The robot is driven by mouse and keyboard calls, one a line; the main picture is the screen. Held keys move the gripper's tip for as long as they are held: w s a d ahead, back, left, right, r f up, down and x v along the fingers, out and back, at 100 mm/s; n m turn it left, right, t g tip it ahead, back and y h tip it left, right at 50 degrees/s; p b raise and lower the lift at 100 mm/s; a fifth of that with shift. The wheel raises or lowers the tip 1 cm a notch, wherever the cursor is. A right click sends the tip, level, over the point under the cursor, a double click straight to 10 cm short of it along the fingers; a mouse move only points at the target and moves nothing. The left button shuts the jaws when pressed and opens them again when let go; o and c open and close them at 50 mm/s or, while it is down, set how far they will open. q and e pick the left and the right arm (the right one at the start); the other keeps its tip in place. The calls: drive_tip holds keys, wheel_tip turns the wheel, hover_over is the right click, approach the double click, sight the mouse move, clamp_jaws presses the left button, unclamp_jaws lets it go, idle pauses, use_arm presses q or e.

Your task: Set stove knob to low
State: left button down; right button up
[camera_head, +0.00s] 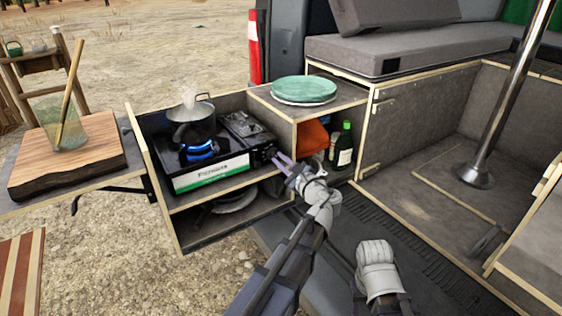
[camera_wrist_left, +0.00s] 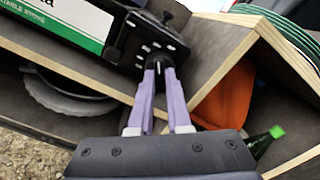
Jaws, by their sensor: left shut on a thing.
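The black camping stove (camera_head: 212,165) stands on the upper shelf of the pull-out kitchen box, with a green and white label on its front. A lidded pot (camera_head: 192,124) with a pale steam wisp sits on it over a blue flame (camera_head: 201,150). My left gripper (camera_head: 279,161) is at the stove's right front end. In the left wrist view its purple fingers (camera_wrist_left: 159,72) are shut on the stove knob (camera_wrist_left: 158,62), which they mostly hide. The knob's setting cannot be read. Fingers of my right gripper do not show.
Green plates (camera_head: 304,90) lie on the cabinet top at right. An orange cloth bundle (camera_head: 312,138) and a dark bottle (camera_head: 342,146) stand in the compartment below. A wooden board (camera_head: 66,164) with a glass is at left. The shelf edge lies close under the gripper.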

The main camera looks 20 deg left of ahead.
use_arm(q)
drive_tip(key=c, duration=0.9)
unclamp_jaws()
drive_tip(key=shift+o, duration=0.2)
drive_tip(key=v, duration=0.7)
drive_tip(key=shift+s+d, duration=0.25)
drive_tip(key=shift+d, duration=0.1)
